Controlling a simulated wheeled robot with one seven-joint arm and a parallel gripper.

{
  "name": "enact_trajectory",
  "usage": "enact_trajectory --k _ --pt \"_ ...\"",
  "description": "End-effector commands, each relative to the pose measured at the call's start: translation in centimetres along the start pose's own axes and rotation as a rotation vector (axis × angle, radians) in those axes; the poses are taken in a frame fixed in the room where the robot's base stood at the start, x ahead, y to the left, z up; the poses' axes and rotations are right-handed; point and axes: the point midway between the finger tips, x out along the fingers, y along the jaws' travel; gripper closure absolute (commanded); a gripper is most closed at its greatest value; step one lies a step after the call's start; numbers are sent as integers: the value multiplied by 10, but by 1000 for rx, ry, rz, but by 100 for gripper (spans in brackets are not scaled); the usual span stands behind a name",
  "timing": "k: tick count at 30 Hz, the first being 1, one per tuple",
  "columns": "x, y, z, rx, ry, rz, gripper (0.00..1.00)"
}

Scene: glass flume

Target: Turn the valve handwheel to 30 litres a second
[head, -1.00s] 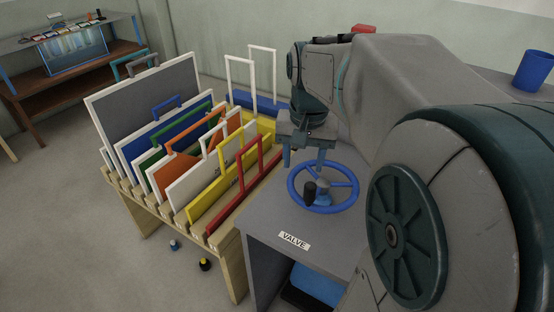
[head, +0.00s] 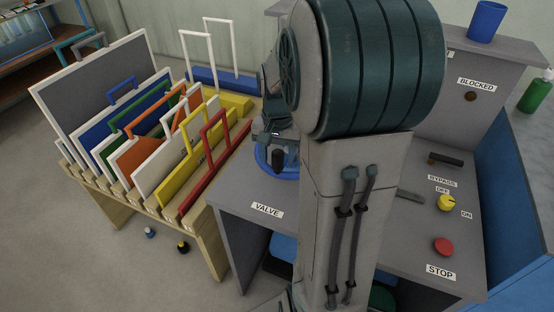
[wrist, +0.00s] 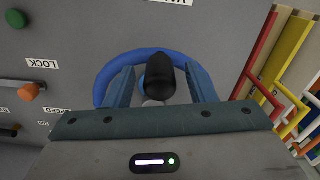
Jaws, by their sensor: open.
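The blue valve handwheel (head: 268,173) lies flat on the grey bench behind the VALVE label (head: 267,211). My arm hides much of it in the head view. Its black upright knob (head: 278,161) shows below my gripper (head: 272,137). In the wrist view my gripper (wrist: 160,88) is open, with one finger on each side of the black knob (wrist: 161,70). I cannot tell whether either finger touches it. The blue rim (wrist: 104,80) curves behind the fingers. No flow reading is legible.
A wooden rack of framed panels (head: 205,235) stands close on the left. On the right are a BLOCKED lamp (head: 470,96), a yellow BYPASS knob (head: 446,203) and a red STOP button (head: 443,246). A blue cup (head: 487,21) stands on the ledge.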

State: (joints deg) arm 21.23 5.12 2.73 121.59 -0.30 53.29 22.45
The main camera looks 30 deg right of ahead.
Motion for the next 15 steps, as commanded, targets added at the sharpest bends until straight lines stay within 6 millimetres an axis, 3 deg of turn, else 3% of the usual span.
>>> enact_trajectory --k 6,15 --pt "18 0 0 0 -1 0 50" --pt "20 0 0 0 0 0 50"
